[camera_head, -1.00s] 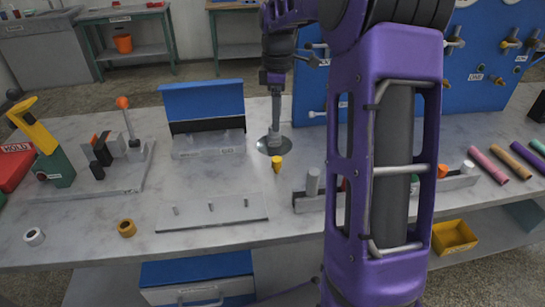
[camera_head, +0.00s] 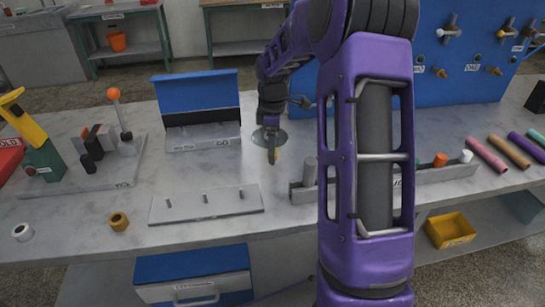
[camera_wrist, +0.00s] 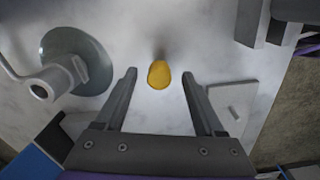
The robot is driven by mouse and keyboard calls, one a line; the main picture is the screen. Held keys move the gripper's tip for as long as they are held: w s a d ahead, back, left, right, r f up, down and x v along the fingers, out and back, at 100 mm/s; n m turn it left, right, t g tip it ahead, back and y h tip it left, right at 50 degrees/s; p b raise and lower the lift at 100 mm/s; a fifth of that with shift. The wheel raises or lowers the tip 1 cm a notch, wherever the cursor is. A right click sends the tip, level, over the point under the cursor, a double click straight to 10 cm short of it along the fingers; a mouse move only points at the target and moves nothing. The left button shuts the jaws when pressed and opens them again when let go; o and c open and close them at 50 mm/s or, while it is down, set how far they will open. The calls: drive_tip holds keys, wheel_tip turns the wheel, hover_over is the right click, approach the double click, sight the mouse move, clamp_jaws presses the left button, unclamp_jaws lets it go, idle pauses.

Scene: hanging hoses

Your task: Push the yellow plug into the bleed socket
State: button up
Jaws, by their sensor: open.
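The yellow plug (camera_wrist: 159,75) shows in the wrist view between and just beyond the fingertips of my gripper (camera_wrist: 159,77). My gripper is open, with a finger on either side of the plug and bare gaps between. In the head view my gripper (camera_head: 272,157) points down at the bench and hides most of the plug. The plug appears to be on the bench top beside a round metal disc (camera_wrist: 75,62). Labelled fittings sit on the blue upright panel (camera_head: 455,88), but their labels are too small to read, so I cannot tell which is the bleed socket.
A flat plate with pegs (camera_head: 206,205) lies left of my gripper. A grey block rail (camera_head: 445,174) with posts stands to the right. A blue-lidded box (camera_head: 200,97) is behind left. Coloured tubes (camera_head: 510,152) lie far right.

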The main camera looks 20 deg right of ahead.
wheel_tip(320, 180, down, 3)
drive_tip(key=shift+f, duration=0.1)
clamp_jaws()
idle(0.3)
